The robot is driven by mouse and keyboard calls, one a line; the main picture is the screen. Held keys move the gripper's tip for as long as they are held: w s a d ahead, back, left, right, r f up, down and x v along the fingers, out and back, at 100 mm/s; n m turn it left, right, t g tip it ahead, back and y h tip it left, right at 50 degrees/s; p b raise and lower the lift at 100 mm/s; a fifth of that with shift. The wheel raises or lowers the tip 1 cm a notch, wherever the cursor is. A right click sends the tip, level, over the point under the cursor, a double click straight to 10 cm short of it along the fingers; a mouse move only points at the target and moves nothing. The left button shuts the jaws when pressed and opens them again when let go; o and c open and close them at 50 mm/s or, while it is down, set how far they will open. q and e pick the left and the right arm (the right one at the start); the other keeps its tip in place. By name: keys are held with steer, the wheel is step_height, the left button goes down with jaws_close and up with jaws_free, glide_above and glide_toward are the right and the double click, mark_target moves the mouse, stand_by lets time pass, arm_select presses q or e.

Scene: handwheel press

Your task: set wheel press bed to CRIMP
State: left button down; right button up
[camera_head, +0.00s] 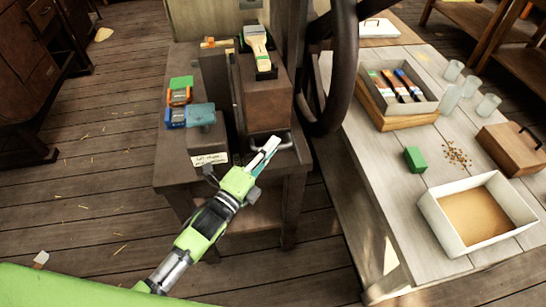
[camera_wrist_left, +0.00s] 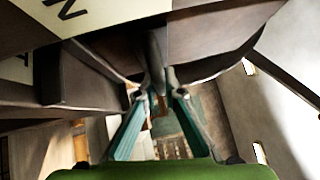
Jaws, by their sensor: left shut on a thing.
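The press is a dark wooden stand (camera_head: 175,140) with a tall brown block (camera_head: 268,105). A grey metal bar handle (camera_head: 285,143) is on the block's front, low down. A big dark handwheel (camera_head: 340,75) stands at the stand's right. My left gripper (camera_head: 268,150) is at the left part of the handle and shut on it. In the left wrist view its teal fingers (camera_wrist_left: 157,95) close on a narrow grey bar (camera_wrist_left: 156,55) under dark wood. A pale label (camera_wrist_left: 85,12) there shows a letter like N; the rest is cut off. I cannot read a CRIMP mark. My right gripper is not in view.
A lower brown block (camera_head: 207,145) with a blue top and a small label stands left of the tall one. A brush-like tool (camera_head: 258,48) lies on the tall block. At right, a table (camera_head: 390,175) holds a tool tray (camera_head: 435,102), glasses, a green cube (camera_head: 414,160) and a white sand tray (camera_head: 462,252).

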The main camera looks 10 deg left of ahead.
arm_select(q)
steer(key=shift+w+a, duration=0.1)
steer(key=shift+w, duration=0.25)
steer(key=c, duration=2.1)
jaws_free()
steer(key=shift+c, duration=0.2)
steer(key=shift+s, duration=0.1)
steer(key=v, duration=1.2)
